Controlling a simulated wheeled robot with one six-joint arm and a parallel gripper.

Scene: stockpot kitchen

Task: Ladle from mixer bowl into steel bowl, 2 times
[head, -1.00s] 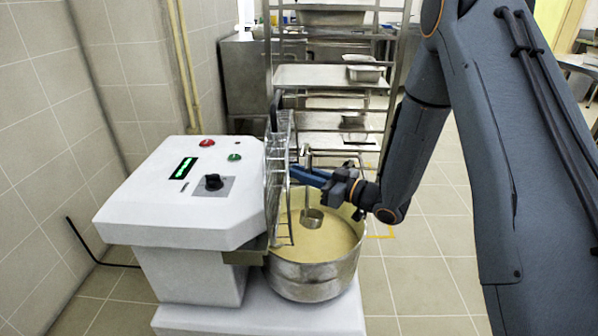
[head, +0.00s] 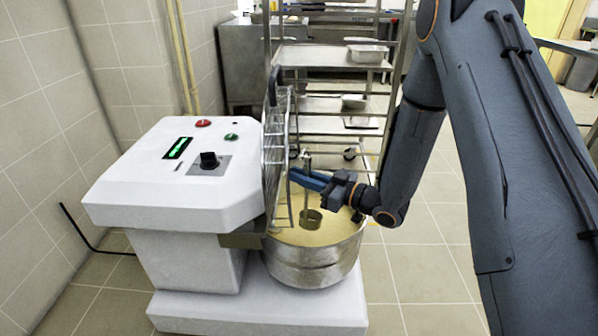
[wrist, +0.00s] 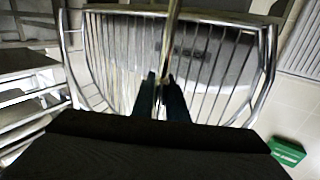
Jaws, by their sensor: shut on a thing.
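The mixer bowl (head: 312,266) is a wide metal pot of pale yellow batter on the mixer's white base. My gripper (head: 300,178) is shut on the upper handle of a metal ladle (head: 311,221), above the bowl's back part. The ladle hangs nearly upright, its cup inside the bowl's outline; I cannot tell whether the cup touches the batter or what it holds. In the wrist view, my gripper (wrist: 162,92) closes around the ladle's handle (wrist: 171,40). A small metal container (head: 354,101) stands on the rack behind; I cannot tell whether it is the steel bowl.
The wire guard (head: 276,155) stands upright at the bowl's left, close to my gripper; it also fills much of the wrist view (wrist: 215,70). The white mixer housing (head: 150,205) is left of it. A metal rack (head: 325,105) stands behind. Tiled floor (head: 430,270) is open at right.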

